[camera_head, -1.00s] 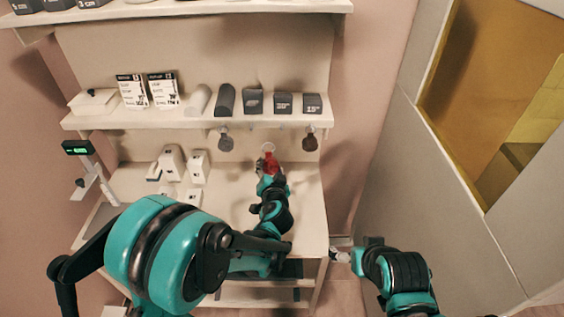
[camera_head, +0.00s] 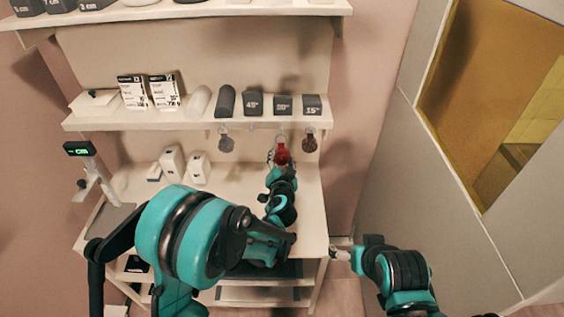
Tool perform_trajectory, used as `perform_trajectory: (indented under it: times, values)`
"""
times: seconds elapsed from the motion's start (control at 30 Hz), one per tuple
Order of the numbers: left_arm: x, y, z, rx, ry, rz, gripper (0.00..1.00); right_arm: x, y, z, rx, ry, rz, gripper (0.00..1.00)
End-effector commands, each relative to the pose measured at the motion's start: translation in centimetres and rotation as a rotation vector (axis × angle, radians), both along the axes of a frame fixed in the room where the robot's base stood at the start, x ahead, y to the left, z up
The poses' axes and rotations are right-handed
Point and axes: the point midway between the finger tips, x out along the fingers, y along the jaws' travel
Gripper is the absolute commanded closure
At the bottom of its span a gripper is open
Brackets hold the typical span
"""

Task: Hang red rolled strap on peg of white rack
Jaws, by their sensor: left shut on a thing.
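The red rolled strap (camera_head: 282,154) is in front of the white rack (camera_head: 190,122), just below its shelf edge. Its pale ring (camera_head: 281,139) is at a peg (camera_head: 282,130); I cannot tell whether the ring is around the peg or only in front of it. My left gripper (camera_head: 273,157) is shut on the strap from below; the arm partly hides the fingers. A bare peg (camera_head: 252,127) is to the left of it. My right gripper (camera_head: 338,253) is at the lower right, away from the strap; its jaw state is unclear.
A grey strap (camera_head: 225,142) hangs left of the red one, and a dark brown strap (camera_head: 310,143) hangs close on its right. Several boxes and rolls stand on the shelf above. White boxes (camera_head: 172,162) stand on the counter (camera_head: 235,180). A scale-like display (camera_head: 79,149) is at left.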

Motion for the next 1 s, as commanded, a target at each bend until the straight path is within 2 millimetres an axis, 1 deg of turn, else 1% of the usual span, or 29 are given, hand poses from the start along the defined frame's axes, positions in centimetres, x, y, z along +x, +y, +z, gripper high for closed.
perform_trajectory:
  times: [0.8, 1.0]
  values:
    - [5.2, 0.0, -0.4, -0.002, 0.001, 0.001, 1.0, 0.0, 0.0, 1.0, 0.0, 0.0, 0.0, 0.13]
    - [6.1, 0.0, -1.3, -0.001, 0.001, 0.001, 1.0, 0.0, 0.0, -0.1, 0.0, 0.0, 0.0, 0.13]
